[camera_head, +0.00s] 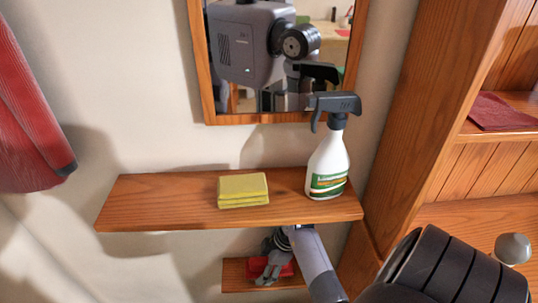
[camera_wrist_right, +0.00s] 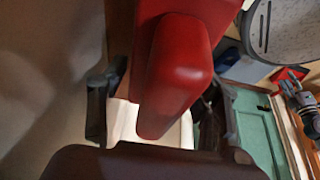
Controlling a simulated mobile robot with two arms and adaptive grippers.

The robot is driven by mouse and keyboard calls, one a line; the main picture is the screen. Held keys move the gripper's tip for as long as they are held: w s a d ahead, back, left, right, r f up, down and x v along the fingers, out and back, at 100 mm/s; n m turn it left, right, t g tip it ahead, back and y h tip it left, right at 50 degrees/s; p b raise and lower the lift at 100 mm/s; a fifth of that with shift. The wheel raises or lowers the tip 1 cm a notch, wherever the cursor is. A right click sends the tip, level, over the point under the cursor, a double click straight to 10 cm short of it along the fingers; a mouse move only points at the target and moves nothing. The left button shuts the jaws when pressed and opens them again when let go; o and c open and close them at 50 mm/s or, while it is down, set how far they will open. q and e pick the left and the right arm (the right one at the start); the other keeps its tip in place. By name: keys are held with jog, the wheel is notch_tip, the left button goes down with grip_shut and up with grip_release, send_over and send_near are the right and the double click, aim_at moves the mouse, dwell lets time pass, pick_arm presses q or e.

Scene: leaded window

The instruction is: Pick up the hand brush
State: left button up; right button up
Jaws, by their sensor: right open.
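A red object, which looks like the hand brush (camera_head: 287,270), lies on the small lower shelf, partly hidden by my right gripper (camera_head: 268,272). In the right wrist view a smooth, rounded red part (camera_wrist_right: 175,75) of it fills the middle, close to the camera. My right gripper also shows there (camera_wrist_right: 163,115), open, with one dark finger on each side of the red part. I cannot tell whether either finger touches it. The bristles are not clearly visible. My left gripper is not in view.
An upper wooden shelf (camera_head: 150,205) juts out above the right gripper. It bears a yellow sponge (camera_head: 243,190) and a white spray bottle (camera_head: 328,165). A wood-framed mirror (camera_head: 199,60) hangs above. A wooden cabinet (camera_head: 400,130) stands right, and red cloth (camera_head: 30,120) hangs left.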

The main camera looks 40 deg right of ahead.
jog(key=shift+f, duration=0.25)
jog(key=shift+c, duration=0.3)
jog(key=c, duration=1)
